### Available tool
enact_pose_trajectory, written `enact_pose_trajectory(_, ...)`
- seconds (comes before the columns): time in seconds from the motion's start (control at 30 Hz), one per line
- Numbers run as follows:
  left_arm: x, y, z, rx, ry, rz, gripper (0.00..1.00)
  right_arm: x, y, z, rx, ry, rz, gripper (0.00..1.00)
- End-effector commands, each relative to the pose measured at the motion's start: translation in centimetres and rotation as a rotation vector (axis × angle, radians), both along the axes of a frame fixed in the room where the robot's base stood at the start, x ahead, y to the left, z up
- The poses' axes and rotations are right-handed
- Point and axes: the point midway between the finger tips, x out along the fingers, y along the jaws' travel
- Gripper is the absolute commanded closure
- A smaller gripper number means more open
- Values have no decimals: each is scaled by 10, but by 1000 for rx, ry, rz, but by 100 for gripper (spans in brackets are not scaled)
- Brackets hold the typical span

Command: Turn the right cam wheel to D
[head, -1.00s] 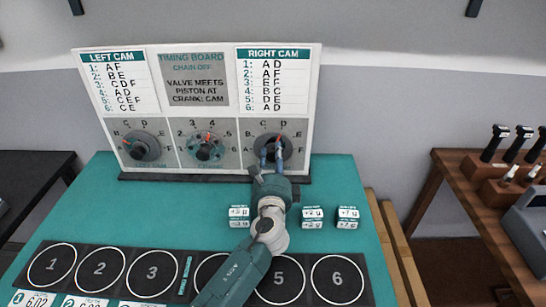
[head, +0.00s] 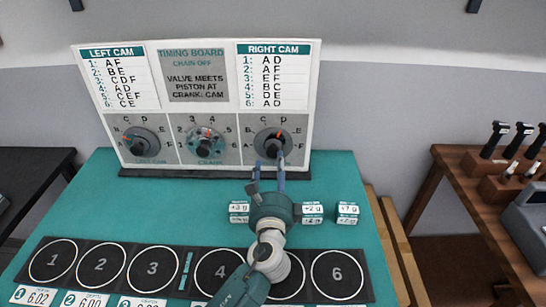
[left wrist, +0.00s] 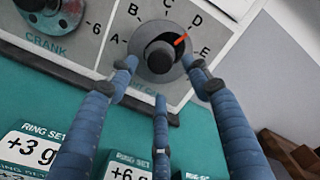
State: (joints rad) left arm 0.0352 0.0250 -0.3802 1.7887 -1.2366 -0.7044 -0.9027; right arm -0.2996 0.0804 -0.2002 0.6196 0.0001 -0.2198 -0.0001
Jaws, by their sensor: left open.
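The right cam wheel (head: 273,143) is a grey disc with a dark knob on the timing board (head: 231,121), ringed by letters A to F. It also shows in the left wrist view (left wrist: 160,57). Its red pointer (left wrist: 181,40) points up and right, close to D and short of E. My left gripper (head: 268,167) is open and empty, just in front of and below the wheel. In the left wrist view its blue fingers (left wrist: 159,72) are spread below and to both sides of the knob; I cannot tell any contact. My right gripper is not in view.
The left cam wheel (head: 140,142) and crank wheel (head: 204,142) are on the same board. Small white ring set boxes (head: 313,212) stand on the teal mat (head: 170,210) on both sides of my left arm. Numbered round pads (head: 101,263) line the front.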

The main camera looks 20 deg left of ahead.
Motion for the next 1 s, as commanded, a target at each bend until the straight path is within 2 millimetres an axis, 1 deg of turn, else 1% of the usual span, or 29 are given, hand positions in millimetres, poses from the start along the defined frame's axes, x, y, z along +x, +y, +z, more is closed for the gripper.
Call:
enact_pose_trajectory(0.03, -11, -3, -1, -2, 2, -1, 51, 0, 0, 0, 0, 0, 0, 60)
enact_pose_trajectory(0.1, -23, -7, -1, -2, 2, -1, 51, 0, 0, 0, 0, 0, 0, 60)
enact_pose_trajectory(0.2, -36, -10, -1, 0, 1, 0, 51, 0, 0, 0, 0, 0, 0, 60)
enact_pose_trajectory(0.3, -44, -13, 0, 0, 1, 0, 51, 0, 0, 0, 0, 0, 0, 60)
enact_pose_trajectory(0.43, -48, -14, 0, 1, -1, -1, 51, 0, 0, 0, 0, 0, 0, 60)
enact_pose_trajectory(0.87, -48, -14, 1, 1, 0, 0, 51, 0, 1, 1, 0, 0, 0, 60)
enact_pose_trajectory(0.97, -48, -14, 11, 1, -1, -1, 51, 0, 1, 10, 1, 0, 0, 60)
enact_pose_trajectory(1.0, -48, -14, 19, 0, -1, 0, 51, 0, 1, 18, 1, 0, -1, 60)
